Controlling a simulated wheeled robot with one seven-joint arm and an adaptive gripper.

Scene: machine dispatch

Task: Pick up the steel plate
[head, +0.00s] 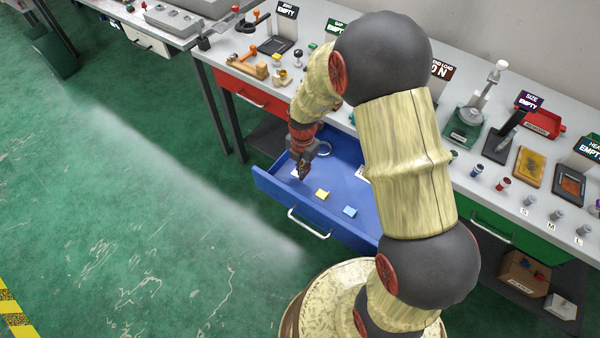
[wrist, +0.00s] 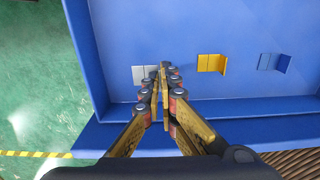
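The steel plate (wrist: 145,75) is a small pale grey piece in the blue drawer, at the left of the wrist view. Its right side is hidden behind my fingers. In the head view a pale bit of it (head: 296,174) shows beside my gripper (head: 303,175). My gripper points down into the open drawer. In the wrist view its fingertips (wrist: 161,80) are drawn together at the plate's right edge and look shut on it. The plate looks at or very near the drawer floor.
The open blue drawer (head: 283,203) has raised walls around my gripper. A yellow plate (wrist: 210,63) and a blue plate (wrist: 268,62) lie to the right with clear floor between them. The grey worktop (head: 330,118) above holds tools and signs.

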